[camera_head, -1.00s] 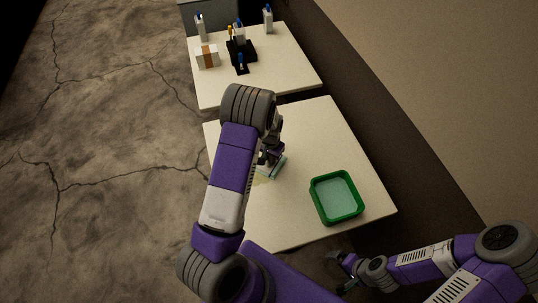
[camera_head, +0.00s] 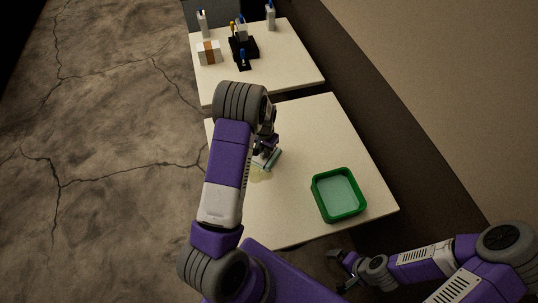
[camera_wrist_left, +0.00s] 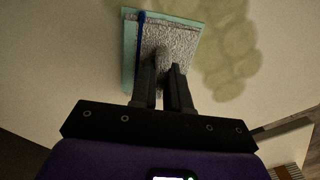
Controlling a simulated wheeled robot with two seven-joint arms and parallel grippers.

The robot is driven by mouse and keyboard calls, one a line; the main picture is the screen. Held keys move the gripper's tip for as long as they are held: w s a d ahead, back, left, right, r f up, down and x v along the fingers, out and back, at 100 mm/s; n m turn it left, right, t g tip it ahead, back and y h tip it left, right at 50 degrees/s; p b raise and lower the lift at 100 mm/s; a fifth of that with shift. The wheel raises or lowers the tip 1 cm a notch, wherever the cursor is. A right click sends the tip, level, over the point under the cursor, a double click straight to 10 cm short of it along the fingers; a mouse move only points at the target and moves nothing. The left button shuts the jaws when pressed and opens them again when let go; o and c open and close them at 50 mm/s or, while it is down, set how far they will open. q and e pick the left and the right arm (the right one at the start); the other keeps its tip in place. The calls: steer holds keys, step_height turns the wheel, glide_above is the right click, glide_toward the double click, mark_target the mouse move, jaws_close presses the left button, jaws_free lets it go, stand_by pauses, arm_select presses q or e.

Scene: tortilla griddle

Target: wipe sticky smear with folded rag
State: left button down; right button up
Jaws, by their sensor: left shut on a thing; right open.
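The folded rag (camera_wrist_left: 178,38) is grey and speckled with a teal edge and a dark blue stripe; it lies flat on the near table. My left gripper (camera_wrist_left: 163,75) is shut on the rag, pinching a raised part of it. In the head view the rag (camera_head: 273,158) shows partly beside the left gripper (camera_head: 262,156). The sticky smear (camera_wrist_left: 230,50) is a yellow-green patch of round blotches right beside the rag in the wrist view; part may be hidden under the rag. It shows faintly in the head view (camera_head: 259,174). My right gripper (camera_head: 342,268) is open and empty, off the table's front edge.
A green tray (camera_head: 317,198) stands on the near table's (camera_head: 320,130) right front. A farther table (camera_head: 285,65) holds a box (camera_head: 208,52), a black holder (camera_head: 244,48) and bottles (camera_head: 270,17). The near table's right back is clear.

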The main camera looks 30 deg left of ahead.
arm_select(q)
steer(key=shift+w+a, duration=0.25)
steer(key=shift+a, duration=0.6)
steer(key=shift+w+a+b, duration=0.4)
steer(key=shift+w+a, duration=0.05)
steer(key=shift+a, duration=0.45)
steer(key=shift+w+a+b, duration=0.4)
steer(key=shift+a, duration=0.45)
steer(key=shift+w+a, duration=0.2)
steer(key=shift+a, duration=0.3)
steer(key=a+b, duration=0.1)
steer(key=a, duration=0.1)
steer(key=w+a+b, duration=0.1)
steer(key=shift+w+a+f, duration=0.15)
steer(key=shift+w+a, duration=0.05)
steer(key=shift+a, duration=0.2)
steer(key=shift+w+a, duration=0.1)
steer(key=shift+a, duration=0.3)
steer(key=shift+a, duration=0.1)
